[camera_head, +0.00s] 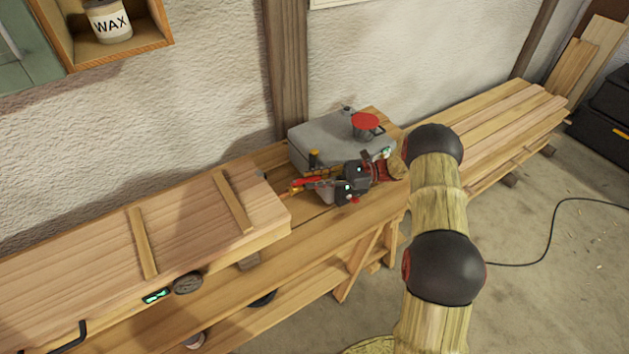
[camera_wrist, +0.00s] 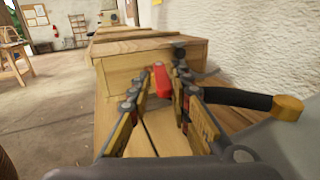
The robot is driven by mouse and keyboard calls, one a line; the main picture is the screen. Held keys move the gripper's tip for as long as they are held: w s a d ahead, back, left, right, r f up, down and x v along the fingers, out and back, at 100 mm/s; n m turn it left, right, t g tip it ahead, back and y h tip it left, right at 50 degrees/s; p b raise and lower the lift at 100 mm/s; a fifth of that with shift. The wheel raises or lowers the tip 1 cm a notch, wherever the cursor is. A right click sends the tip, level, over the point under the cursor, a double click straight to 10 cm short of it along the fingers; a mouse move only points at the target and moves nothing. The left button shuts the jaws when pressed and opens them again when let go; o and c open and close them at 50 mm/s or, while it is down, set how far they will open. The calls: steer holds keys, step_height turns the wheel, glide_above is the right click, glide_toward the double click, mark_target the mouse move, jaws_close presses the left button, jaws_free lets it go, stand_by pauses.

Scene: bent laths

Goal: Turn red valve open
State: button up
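The red valve (camera_wrist: 162,81) shows in the wrist view as a red lever ahead of the wooden box's end face. It lies between my two fingertips, with a visible gap on at least the left side. In the head view the red lever (camera_head: 304,182) points left, just beyond my gripper (camera_head: 312,183). My gripper (camera_wrist: 161,88) is open around the lever, and I cannot tell whether either finger touches it. The valve's body and the lever's base are partly hidden by the fingers and the black fitting behind.
A grey metal tank (camera_head: 318,136) with a red round cap (camera_head: 366,121) stands beside my gripper. A black pipe with a brass end (camera_wrist: 288,107) juts out close to the right finger. A long wooden box (camera_head: 190,215) lies left on the bench (camera_head: 330,235); the wall is behind.

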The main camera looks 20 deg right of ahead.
steer(key=shift+o, duration=1.2)
steer(key=shift+s, duration=0.1)
steer(key=s+d, duration=0.1)
steer(key=d, duration=1.1)
steer(key=shift+s, duration=0.2)
steer(key=shift+a, duration=0.1)
